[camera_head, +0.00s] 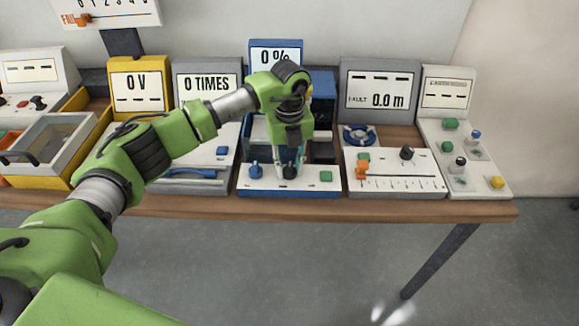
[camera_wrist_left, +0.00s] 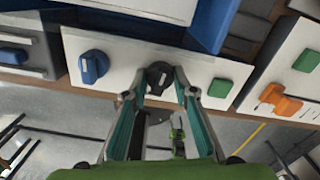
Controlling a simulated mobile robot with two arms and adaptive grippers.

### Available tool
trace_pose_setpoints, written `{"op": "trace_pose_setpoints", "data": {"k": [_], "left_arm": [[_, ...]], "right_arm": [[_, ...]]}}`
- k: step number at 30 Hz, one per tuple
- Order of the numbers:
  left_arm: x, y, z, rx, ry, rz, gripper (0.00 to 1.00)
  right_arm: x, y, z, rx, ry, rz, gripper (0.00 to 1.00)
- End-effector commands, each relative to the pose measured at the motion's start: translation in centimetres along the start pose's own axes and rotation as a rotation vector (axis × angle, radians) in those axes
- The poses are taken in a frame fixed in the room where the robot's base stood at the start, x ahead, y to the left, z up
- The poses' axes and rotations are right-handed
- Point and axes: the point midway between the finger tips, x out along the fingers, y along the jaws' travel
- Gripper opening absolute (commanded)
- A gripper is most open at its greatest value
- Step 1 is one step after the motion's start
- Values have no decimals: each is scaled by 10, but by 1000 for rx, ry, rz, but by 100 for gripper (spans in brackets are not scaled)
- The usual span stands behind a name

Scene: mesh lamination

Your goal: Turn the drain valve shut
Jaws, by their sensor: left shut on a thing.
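A blue-edged unit with a white front panel stands mid-table, with a blue knob (camera_head: 256,172) at left, a black knob (camera_wrist_left: 158,78) in the middle and a green button (camera_head: 325,176) at right. No label on the panel names the drain valve. My left gripper (camera_head: 290,168) points down at the middle of this panel. In the left wrist view its two fingers (camera_wrist_left: 160,94) are on either side of the black knob and shut on it. In the head view the gripper partly hides this knob. The blue knob (camera_wrist_left: 93,66) and green button (camera_wrist_left: 220,88) are clear of the fingers.
The unit's display (camera_head: 274,56) reads 0 %. A grey unit with an orange slider (camera_head: 362,170) stands close on the right, and a grey unit with a blue handle (camera_head: 190,173) on the left. The wooden table's front edge (camera_head: 300,205) lies just before the panel.

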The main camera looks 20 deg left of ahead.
Motion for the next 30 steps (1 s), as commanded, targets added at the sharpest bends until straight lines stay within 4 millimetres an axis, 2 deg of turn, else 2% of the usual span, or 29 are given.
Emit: {"op": "trace_pose_setpoints", "data": {"k": [9, 25, 26, 27, 30], "left_arm": [[-1, 0, 1, -113, -3, -2, 4], [-2, 0, 1, -132, -3, -2, 4], [-2, 0, 1, -132, -3, -2, 33], [-2, 0, 1, -132, -3, -2, 42], [-1, 0, 1, -131, -3, -2, 42]], "right_arm": [[1, -1, 0, 0, 0, -1, 42], [1, -1, 0, 0, 0, -1, 42], [1, -1, 0, 0, 0, -1, 42], [1, -1, 0, 0, 0, -1, 42], [1, -1, 0, 1, 0, -1, 42]]}}
